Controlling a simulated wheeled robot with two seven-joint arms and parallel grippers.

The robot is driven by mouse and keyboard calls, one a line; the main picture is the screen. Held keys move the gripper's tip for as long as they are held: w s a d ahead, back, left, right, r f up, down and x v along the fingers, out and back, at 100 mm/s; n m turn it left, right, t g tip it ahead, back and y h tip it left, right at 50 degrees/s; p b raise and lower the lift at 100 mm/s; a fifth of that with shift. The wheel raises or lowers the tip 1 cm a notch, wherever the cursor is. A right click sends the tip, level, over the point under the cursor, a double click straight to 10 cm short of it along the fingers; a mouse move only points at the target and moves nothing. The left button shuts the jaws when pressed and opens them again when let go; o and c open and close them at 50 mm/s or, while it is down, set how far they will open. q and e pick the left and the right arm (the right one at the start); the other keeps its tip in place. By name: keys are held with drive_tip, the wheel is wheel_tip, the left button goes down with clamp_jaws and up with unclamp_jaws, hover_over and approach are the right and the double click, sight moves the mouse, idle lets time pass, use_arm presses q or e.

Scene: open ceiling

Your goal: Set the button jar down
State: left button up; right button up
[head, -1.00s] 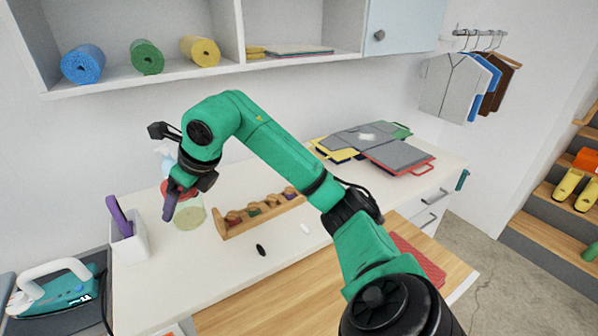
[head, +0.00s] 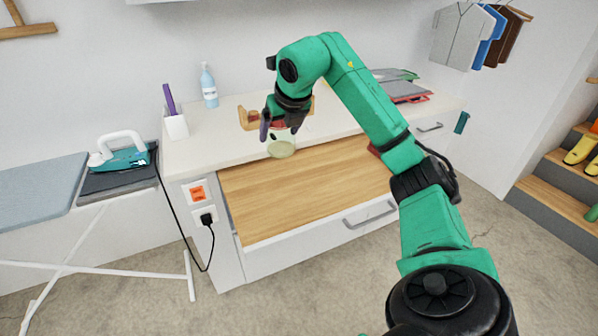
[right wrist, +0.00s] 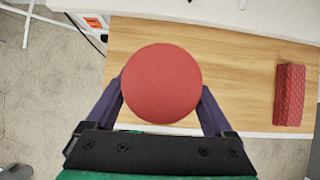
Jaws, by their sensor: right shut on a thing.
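The button jar (head: 281,148) is a clear jar with pale contents and a red lid. My right gripper (head: 279,124) is shut around its upper part. In the right wrist view the round red lid (right wrist: 161,83) fills the middle between the two purple fingers and hides the jar's body. The jar hangs over the pulled-out wooden drawer surface (head: 300,195), near the counter's front edge; its exact height is unclear. My left gripper is out of view.
The white counter (head: 215,150) holds a wooden rack (head: 248,118), partly hidden, a spray bottle (head: 209,88) and a white holder (head: 176,126). A red patterned box (right wrist: 290,95) lies at the right of the wooden surface; its middle is bare. An iron (head: 122,152) stands at left.

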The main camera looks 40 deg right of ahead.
drive_tip(key=f, duration=1)
drive_tip(key=f+b, duration=0.1)
drive_tip(key=f, duration=0.5)
drive_tip(key=shift+s+a, duration=0.15)
drive_tip(key=shift+s, duration=0.1)
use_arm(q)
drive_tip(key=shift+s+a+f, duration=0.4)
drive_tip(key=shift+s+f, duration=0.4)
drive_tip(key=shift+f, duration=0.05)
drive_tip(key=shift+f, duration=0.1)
use_arm(e)
drive_tip(key=shift+f, duration=0.1)
drive_tip(key=o, duration=1.3)
drive_tip(key=shift+r, duration=0.25)
use_arm(q)
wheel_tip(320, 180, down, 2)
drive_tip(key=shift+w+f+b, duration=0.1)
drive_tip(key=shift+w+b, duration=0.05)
drive_tip(key=shift+b, duration=1.05)
use_arm(e)
drive_tip(key=v, duration=1.1)
drive_tip(key=shift+s+a+r, duration=0.15)
drive_tip(key=shift+s+r, duration=0.05)
drive_tip(key=shift+s, duration=0.15)
